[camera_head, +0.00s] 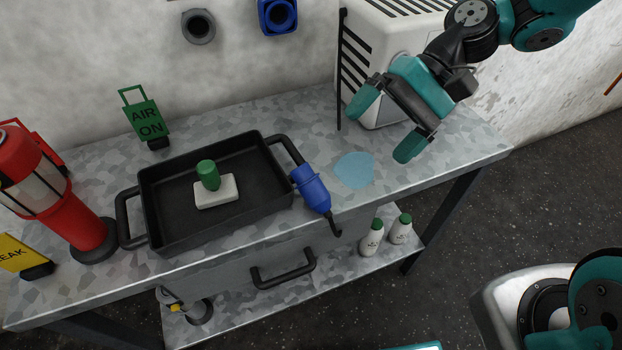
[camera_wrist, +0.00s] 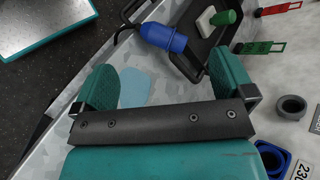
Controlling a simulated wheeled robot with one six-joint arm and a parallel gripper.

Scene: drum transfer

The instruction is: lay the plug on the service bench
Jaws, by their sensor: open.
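The blue plug (camera_head: 312,188), with a dark thin hooked end, lies at the front of the service bench (camera_head: 440,150), beside the right handle of the black tray. Its hooked end reaches the front edge. It also shows in the wrist view (camera_wrist: 163,38), beyond my fingers. My gripper (camera_head: 388,122) is open and empty above the right part of the bench, to the right of the plug and apart from it. Both fingers show in the wrist view (camera_wrist: 165,82). A light blue patch (camera_head: 354,171) lies on the bench between the plug and my gripper.
The black tray (camera_head: 160,238) holds a white block (camera_head: 217,194) and a green cylinder (camera_head: 208,174). A red lantern-like device (camera_head: 85,225) and a green sign (camera_head: 143,118) stand left. A white vented box (camera_head: 385,60) stands behind my gripper. Bottles (camera_head: 372,238) occupy the lower shelf.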

